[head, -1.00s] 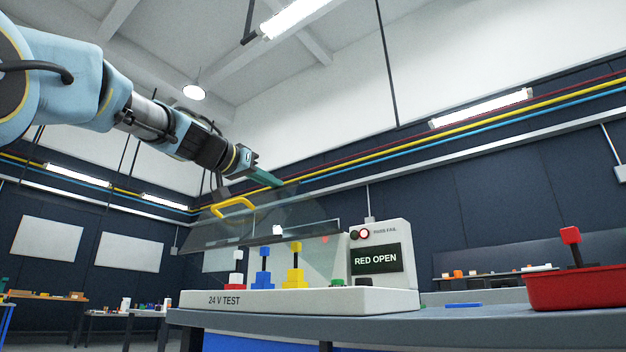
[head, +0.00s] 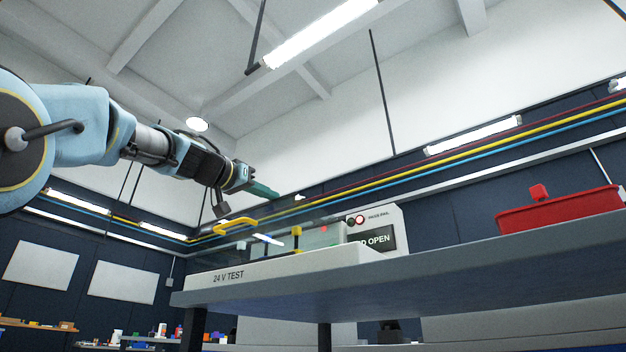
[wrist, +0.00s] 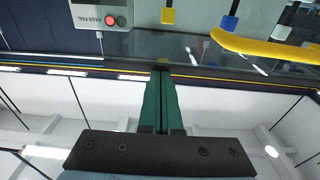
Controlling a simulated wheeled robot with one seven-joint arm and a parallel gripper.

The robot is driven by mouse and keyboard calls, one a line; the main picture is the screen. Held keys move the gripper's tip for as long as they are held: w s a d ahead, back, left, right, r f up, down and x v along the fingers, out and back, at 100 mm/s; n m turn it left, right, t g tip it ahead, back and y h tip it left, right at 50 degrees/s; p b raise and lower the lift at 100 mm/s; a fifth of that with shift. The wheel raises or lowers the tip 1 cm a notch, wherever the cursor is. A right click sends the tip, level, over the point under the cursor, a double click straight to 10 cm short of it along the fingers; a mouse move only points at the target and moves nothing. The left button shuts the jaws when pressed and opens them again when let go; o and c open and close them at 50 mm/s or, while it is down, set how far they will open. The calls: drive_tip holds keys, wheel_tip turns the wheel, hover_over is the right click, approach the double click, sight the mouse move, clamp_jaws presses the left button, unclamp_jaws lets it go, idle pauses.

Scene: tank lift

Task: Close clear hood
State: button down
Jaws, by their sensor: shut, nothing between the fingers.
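The clear hood (head: 323,236) is a see-through panel over the white 24 V TEST box (head: 275,268), with a yellow handle (head: 236,225) at its front left. Its exact tilt is hard to tell from this low angle. My gripper (head: 277,194) has green fingers, shut and empty, above and to the right of the handle. In the wrist view, the closed fingers (wrist: 162,75) point towards the hood panel, with the handle (wrist: 260,47) to their right and apart. Whether the fingertips touch the panel is unclear.
The tester display (head: 378,238) reads partly "OPEN" beside a lit red lamp. A yellow plug (wrist: 168,14) and a blue plug (wrist: 230,17) show beyond the panel. A red tray (head: 555,212) stands on the bench (head: 480,262) at right. Open air surrounds the arm.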

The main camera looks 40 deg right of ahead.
drive_tip(key=shift+w+d+f+b, duration=0.1)
drive_tip(key=shift+f+b, duration=0.2)
drive_tip(key=shift+f, duration=0.35)
wheel_tip(320, 180, up, 6)
drive_tip(key=p, duration=0.5)
drive_tip(key=s+a+f+b, duration=0.2)
drive_tip(key=a+f+b, duration=0.1)
drive_tip(key=a, duration=0.6)
drive_tip(key=shift+a+f, duration=0.35)
drive_tip(key=shift+f, duration=0.2)
